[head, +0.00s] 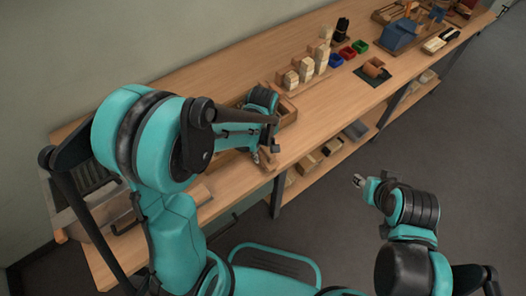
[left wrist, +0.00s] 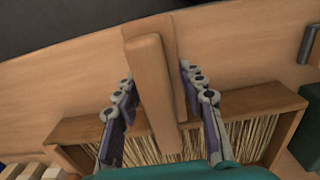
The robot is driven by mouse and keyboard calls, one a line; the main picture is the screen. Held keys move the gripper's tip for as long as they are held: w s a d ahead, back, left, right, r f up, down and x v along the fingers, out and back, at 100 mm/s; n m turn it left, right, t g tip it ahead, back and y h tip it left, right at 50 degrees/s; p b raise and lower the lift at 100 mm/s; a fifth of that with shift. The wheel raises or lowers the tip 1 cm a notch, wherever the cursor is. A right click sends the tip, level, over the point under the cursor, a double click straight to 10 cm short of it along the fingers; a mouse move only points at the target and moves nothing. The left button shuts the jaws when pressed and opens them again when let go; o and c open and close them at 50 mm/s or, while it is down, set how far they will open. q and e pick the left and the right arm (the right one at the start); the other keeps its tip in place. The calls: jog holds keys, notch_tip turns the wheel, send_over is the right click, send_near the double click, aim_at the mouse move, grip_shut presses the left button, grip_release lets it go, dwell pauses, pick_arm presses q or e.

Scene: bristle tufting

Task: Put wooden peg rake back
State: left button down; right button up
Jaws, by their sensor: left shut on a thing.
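The wooden peg rake (left wrist: 152,85) shows in the left wrist view as a plain wooden bar between the two fingers of my left gripper (left wrist: 160,100). My left gripper is shut on it, above a wooden box of bristles. In the head view my left gripper (head: 268,152) is at the bench's front edge, and my own arm hides much of it. Any pegs on the rake cannot be made out. My right gripper (head: 358,181) is out over the floor, away from the bench; its fingers are too small to read.
The wooden box (left wrist: 82,128) holds pale bristles and also shows in the head view (head: 290,111). Wooden blocks (head: 306,69) stand in a row beyond it. Red, blue and green bins (head: 347,52) are farther along the bench. A dark mat (head: 371,79) lies near the front edge.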

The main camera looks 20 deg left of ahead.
pick_arm(q)
jog(key=c, duration=0.9)
grip_release()
jog(key=shift+f, duration=0.15)
notch_tip(320, 180, up, 11)
jog(key=p, duration=0.4)
jog(key=shift+p, duration=0.3)
jog(key=shift+s+r, duration=0.1)
jog(key=shift+r, duration=0.7)
jog(key=s+a+r+m+t, duration=0.4)
jog(key=s+r+m+t, duration=0.2)
jog(key=s+m, duration=0.4)
jog(key=shift+a+r+t, duration=0.3)
jog(key=shift+a+t, duration=0.1)
jog(key=shift+t, duration=0.2)
